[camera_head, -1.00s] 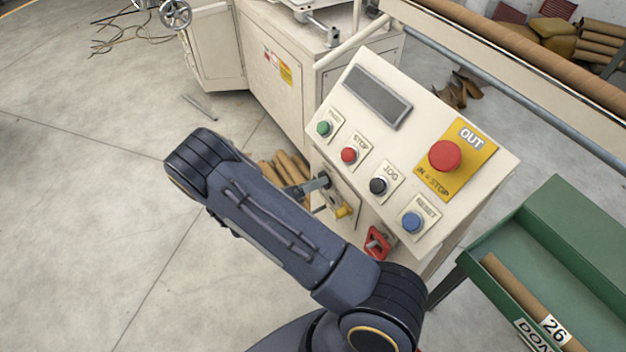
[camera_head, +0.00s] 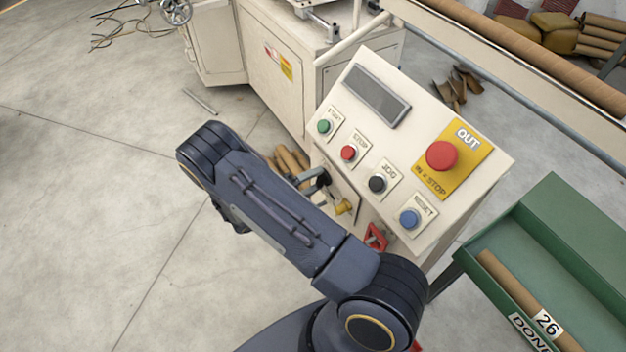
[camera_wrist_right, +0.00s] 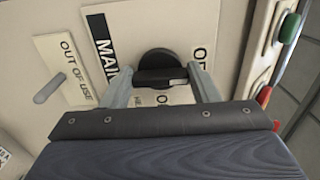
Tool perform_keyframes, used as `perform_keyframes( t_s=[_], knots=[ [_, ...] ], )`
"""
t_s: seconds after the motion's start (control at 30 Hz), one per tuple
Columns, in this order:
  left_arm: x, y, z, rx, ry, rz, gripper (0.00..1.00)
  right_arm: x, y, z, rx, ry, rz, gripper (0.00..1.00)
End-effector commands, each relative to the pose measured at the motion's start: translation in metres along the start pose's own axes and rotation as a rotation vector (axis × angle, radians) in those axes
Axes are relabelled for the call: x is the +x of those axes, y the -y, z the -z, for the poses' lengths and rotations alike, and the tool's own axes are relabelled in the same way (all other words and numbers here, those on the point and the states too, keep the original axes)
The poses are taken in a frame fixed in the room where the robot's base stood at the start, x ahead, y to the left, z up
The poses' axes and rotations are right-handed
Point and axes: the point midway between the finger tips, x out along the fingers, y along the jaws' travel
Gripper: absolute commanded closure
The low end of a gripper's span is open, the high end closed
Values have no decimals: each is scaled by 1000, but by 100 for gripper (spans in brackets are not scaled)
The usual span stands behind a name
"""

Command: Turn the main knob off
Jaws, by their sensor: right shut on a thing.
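The main knob (camera_wrist_right: 158,68) is black and round with a raised grip bar, on the "MAIN" label plate on the cream panel in the right wrist view. My right gripper (camera_wrist_right: 165,80) has one finger on each side of the knob's bar and is shut on it. The bar lies nearly level across that picture. Lettering beside the knob is partly covered. In the head view my right gripper (camera_head: 318,185) reaches the side of the control box, mostly hidden behind my forearm, and the knob cannot be made out clearly. My left gripper is not in view.
The control box has a red stop button (camera_head: 442,155), a blue reset button (camera_head: 411,218) and other buttons on its sloping face. A yellow knob (camera_head: 344,207) and a red handle (camera_head: 376,237) sit below my gripper. A green tray (camera_head: 500,222) stands at right.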

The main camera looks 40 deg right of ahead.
Motion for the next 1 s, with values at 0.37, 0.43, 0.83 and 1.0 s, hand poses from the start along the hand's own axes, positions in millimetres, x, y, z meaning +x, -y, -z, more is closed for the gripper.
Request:
perform_keyframes(
  t_s=[0.37,0.43,0.83,1.0],
  knots=[
    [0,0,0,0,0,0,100,-1,-1,0,-21,2,-3,68],
    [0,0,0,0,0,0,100,-1,-1,0,-21,2,-3,68],
    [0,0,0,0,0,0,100,0,0,0,-19,1,-1,24],
    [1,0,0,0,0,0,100,-3,-1,0,-18,1,-1,24]
  ],
)
